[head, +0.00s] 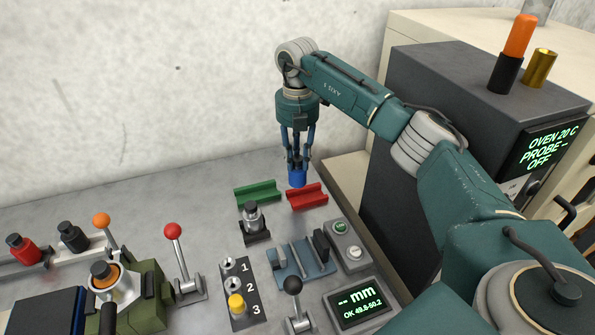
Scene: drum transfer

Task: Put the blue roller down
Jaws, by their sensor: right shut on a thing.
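The blue roller (297,177) is held upright under my right gripper (297,162), whose fingers are shut on its top end. Its lower end shows near the left end of the red V-shaped cradle (310,198), just behind it in the picture. The green V-shaped cradle (257,193) lies to the left of the roller. Both cradles look empty. I cannot tell whether the roller touches the table or hangs a little above it. My left gripper is not in view.
A dark oven box (405,140) stands right of the bench (190,205). In front of the cradles are a black-based clamp (252,222), a blue gauge fixture (300,262), a numbered post plate (238,290), levers and a mm display (360,303). The bench behind the green cradle is clear.

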